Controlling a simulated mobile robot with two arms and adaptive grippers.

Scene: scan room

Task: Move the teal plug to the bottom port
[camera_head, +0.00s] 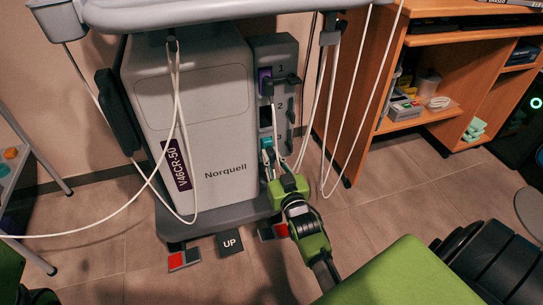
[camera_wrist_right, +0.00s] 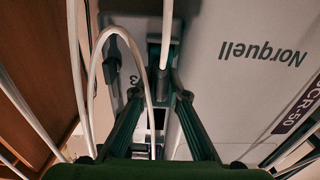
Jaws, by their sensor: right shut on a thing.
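The grey port panel (camera_head: 286,56) on the right side of the Norquell unit (camera_head: 190,95) carries ports numbered downward from 1 at the top. My right gripper (camera_head: 270,163) is at the low end of this panel, shut on what I take to be the teal plug; the fingers hide most of it. Teal (camera_head: 268,143) shows at the fingertips near the lowest port. In the right wrist view the fingertips (camera_wrist_right: 159,94) are beside an upside-down 3, with a white cable between them. I cannot tell whether the plug is seated. My left gripper is not clearly in view.
A purple plug (camera_head: 265,78) is at port 1. White cables (camera_head: 334,110) hang right of the panel, and one loops close to the fingers in the wrist view (camera_wrist_right: 93,70). A wooden shelf (camera_head: 350,90) stands right. An UP pedal (camera_head: 230,244) is on the floor.

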